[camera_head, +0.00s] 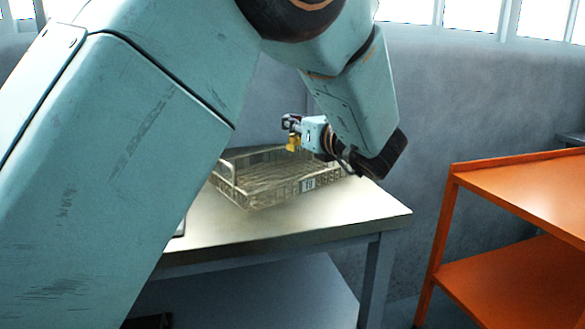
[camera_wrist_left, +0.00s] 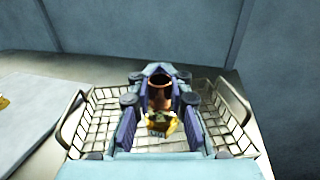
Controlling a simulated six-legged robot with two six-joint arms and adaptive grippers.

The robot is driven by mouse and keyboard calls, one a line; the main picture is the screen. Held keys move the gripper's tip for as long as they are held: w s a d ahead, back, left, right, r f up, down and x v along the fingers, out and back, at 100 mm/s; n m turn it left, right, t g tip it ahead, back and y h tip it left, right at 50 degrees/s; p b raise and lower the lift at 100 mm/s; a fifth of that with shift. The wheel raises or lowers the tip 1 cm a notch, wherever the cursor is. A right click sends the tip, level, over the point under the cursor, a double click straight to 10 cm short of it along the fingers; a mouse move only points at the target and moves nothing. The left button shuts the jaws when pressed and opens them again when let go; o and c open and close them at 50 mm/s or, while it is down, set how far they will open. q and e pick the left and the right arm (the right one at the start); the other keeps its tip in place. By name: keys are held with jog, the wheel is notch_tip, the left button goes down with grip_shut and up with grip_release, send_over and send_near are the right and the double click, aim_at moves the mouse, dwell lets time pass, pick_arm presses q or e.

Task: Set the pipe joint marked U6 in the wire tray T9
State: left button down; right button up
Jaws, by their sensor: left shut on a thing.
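The wire tray (camera_head: 264,201) stands on the pale table in the head view, with a small white label on its front side that is too small to read surely. It also shows in the wrist view (camera_wrist_left: 82,128), spread beneath the gripper. My left gripper (camera_head: 291,124) is over the tray and shut on a pipe joint (camera_head: 293,143), yellow in the head view. In the wrist view the pipe joint (camera_wrist_left: 160,94) has a copper-brown round opening and a yellow lower part between the fingers. Its marking cannot be read. My right gripper is not in view.
The pale table (camera_head: 345,212) has free room in front of and to the right of the tray. An orange shelf unit (camera_head: 520,190) stands to the right. A grey flat surface (camera_wrist_left: 30,115) with a yellow thing at its edge lies left of the tray in the wrist view.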

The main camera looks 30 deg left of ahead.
aim_at(294, 138)
pick_arm(q)
notch_tip(294, 138, down, 4)
jog(key=shift+r+b, duration=0.25)
jog(key=shift+b, duration=0.15)
notch_tip(294, 138, down, 4)
jog(key=shift+s+r+b, duration=0.1)
jog(key=shift+s+b, duration=0.05)
jog(key=shift+b, duration=0.5)
jog(key=shift+f, duration=0.3)
jog(key=shift+f+b, duration=0.1)
jog(key=shift+b, duration=0.2)
jog(key=c, duration=1.3)
grip_release()
jog(key=shift+o, duration=0.2)
